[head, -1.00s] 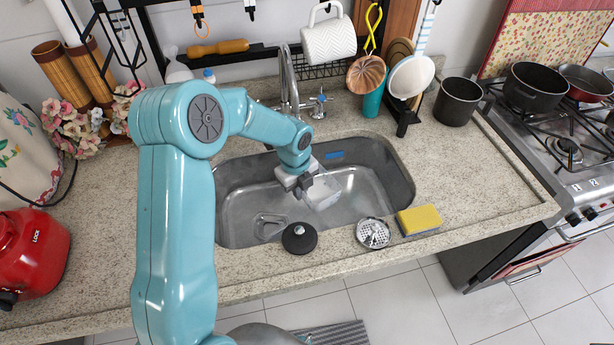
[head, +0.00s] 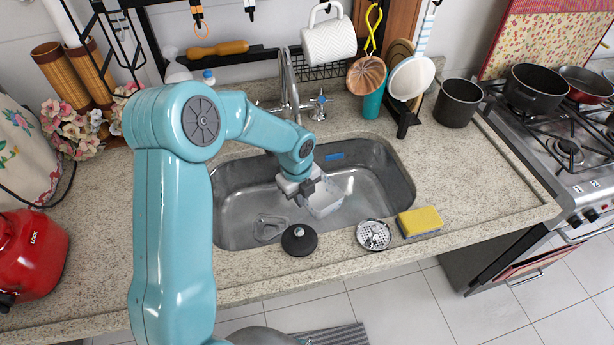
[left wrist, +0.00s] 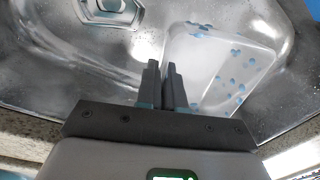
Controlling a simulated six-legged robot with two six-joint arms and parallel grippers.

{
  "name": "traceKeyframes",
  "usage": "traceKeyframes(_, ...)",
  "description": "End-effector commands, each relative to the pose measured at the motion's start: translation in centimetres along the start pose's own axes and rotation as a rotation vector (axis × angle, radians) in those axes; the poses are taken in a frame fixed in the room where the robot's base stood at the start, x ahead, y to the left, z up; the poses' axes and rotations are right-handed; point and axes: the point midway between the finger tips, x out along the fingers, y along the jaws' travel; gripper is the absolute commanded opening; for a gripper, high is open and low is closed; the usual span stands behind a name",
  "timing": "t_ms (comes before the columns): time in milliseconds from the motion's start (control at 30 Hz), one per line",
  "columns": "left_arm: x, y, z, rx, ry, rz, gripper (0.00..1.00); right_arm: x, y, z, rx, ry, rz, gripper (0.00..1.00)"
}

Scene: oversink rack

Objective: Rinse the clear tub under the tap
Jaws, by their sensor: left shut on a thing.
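My left gripper (head: 306,190) is low in the sink basin, shut on the near-left wall of the clear tub (head: 328,201). The tub is see-through and looks tilted, inside the basin. In the left wrist view, the fingers (left wrist: 165,88) are close together at the tub's edge, and the tub (left wrist: 205,65) shows several blue spots. The tap (head: 290,88) stands behind the sink, its lower part partly behind my left arm. I cannot make out a water stream. My right gripper is not in view.
The steel sink (head: 385,190) has a blue patch (head: 334,156) on its back wall. A black stopper (head: 299,240), a strainer (head: 373,235) and a yellow sponge (head: 420,221) lie along the front edge. A rack with hanging utensils and a white mug (head: 329,40) stands behind.

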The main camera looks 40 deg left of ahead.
Motion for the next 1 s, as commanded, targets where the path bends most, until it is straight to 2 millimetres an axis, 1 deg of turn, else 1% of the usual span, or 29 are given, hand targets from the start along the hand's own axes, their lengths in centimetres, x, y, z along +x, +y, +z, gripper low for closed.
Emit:
traceKeyframes(100,-0.1,0.0,0.0,0.0,0.0,0.0,0.0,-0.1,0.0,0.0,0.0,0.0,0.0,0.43)
traceKeyframes(167,-0.5,0.0,-0.1,0.0,0.0,-0.001,0.0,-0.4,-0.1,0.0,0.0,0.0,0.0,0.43)
traceKeyframes(300,-2.2,0.0,-0.5,0.001,0.0,-0.001,0.0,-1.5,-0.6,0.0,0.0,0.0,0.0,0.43)
traceKeyframes(1000,-9.6,0.2,-2.5,0.0,0.0,0.0,0.0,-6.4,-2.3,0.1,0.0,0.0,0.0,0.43)
